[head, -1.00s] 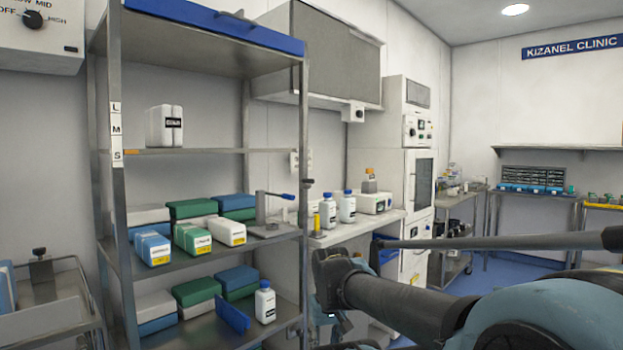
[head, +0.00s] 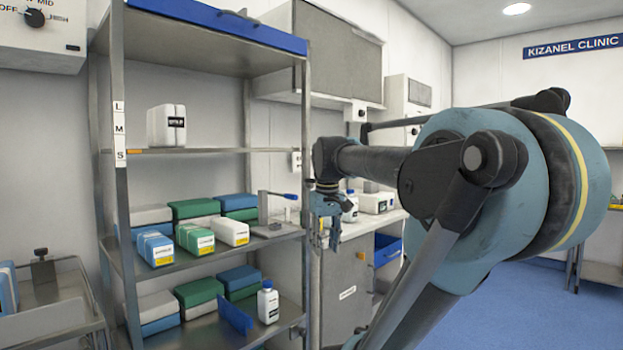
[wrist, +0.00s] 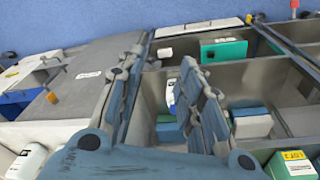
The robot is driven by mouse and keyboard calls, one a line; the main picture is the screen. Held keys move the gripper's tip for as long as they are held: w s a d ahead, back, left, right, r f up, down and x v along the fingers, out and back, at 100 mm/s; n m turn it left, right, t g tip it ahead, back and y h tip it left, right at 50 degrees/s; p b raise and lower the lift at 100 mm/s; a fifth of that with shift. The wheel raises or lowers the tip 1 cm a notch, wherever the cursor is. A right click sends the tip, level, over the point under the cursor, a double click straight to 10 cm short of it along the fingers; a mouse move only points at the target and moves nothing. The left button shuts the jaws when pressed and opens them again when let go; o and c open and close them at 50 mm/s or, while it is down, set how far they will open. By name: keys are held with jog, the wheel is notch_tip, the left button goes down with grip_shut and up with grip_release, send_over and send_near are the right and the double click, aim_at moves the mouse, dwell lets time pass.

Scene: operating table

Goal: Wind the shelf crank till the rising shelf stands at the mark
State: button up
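The steel rack's rising shelf (head: 215,151) carries a white jug (head: 166,126). An orange tab (head: 134,151) on its left end is level with the S label, the lowest of the letters L, M, S (head: 118,130) on the left post. A small dark knob (head: 309,184) shows at the right post; I cannot tell whether it is the crank. My gripper (head: 325,242) hangs pointing down just right of that post, apart from the shelf. In the wrist view its fingers (wrist: 166,70) are spread with nothing clearly held between them.
Lower shelves hold blue, green and white boxes (head: 193,238), a press with a blue handle (head: 272,215) and a white bottle (head: 268,302). A counter (head: 365,228) with bottles stands behind my gripper. A cart (head: 50,295) is at left.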

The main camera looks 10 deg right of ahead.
jog(key=w+r+n, duration=0.2)
jog(key=w+r, duration=0.5)
jog(key=r, duration=0.4)
jog(key=w+r+n+g, duration=0.1)
jog(key=w+r, duration=0.7)
jog(key=r, duration=0.4)
jog(key=w+r+n, duration=0.2)
jog(key=w+r, duration=0.5)
jog(key=r, duration=0.4)
jog(key=f, duration=1.7)
jog(key=shift+w, duration=0.35)
grip_shut()
